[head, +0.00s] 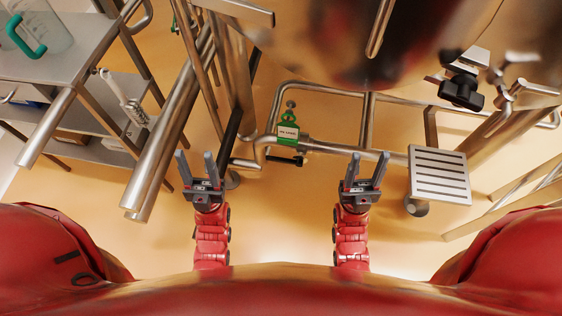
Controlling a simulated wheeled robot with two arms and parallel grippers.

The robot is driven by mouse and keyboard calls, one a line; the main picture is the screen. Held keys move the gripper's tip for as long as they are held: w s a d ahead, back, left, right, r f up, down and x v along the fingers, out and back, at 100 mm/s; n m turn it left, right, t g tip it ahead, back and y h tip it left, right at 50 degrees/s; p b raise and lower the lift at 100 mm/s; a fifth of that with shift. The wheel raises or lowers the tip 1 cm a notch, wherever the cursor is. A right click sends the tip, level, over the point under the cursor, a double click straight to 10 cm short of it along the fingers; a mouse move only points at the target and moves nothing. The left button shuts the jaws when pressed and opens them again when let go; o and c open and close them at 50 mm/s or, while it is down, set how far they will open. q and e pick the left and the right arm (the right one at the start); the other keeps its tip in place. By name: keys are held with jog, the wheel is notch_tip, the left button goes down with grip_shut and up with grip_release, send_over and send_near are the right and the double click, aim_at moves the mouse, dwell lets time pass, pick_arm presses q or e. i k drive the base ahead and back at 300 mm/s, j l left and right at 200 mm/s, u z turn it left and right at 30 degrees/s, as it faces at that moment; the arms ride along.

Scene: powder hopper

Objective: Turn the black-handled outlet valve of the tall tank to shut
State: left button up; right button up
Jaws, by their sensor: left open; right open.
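A large shiny steel tank (330,35) fills the top of the head view; only its lower part shows. A steel pipe (345,150) runs below it, with a green tagged fitting (288,133) on it and a small black handle (286,161) just below the tag. A larger black knob (460,92) sits at the tank's right side. I cannot tell for sure which black part is the outlet valve's handle, or its setting. My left gripper (197,170) is open and empty, left of the tagged fitting. My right gripper (367,170) is open and empty, right of it.
A steel shelf cart (85,75) with a clear, green-handled jug (38,32) stands at the left. Thick steel tubes (170,140) slope beside my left gripper. A slotted step plate (440,175) is at the right.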

aim_at(284, 160)
jog(key=i+j+z, duration=0.2)
jog(key=j+z, duration=0.25)
jog(key=i+j+z, duration=0.1)
jog(key=j+z, duration=0.3)
jog(key=j, duration=0.15)
jog(key=j+z, duration=0.85)
jog(key=j, duration=0.25)
jog(key=k+j+z, duration=0.1)
jog(key=j+z, duration=0.35)
jog(key=j, duration=0.1)
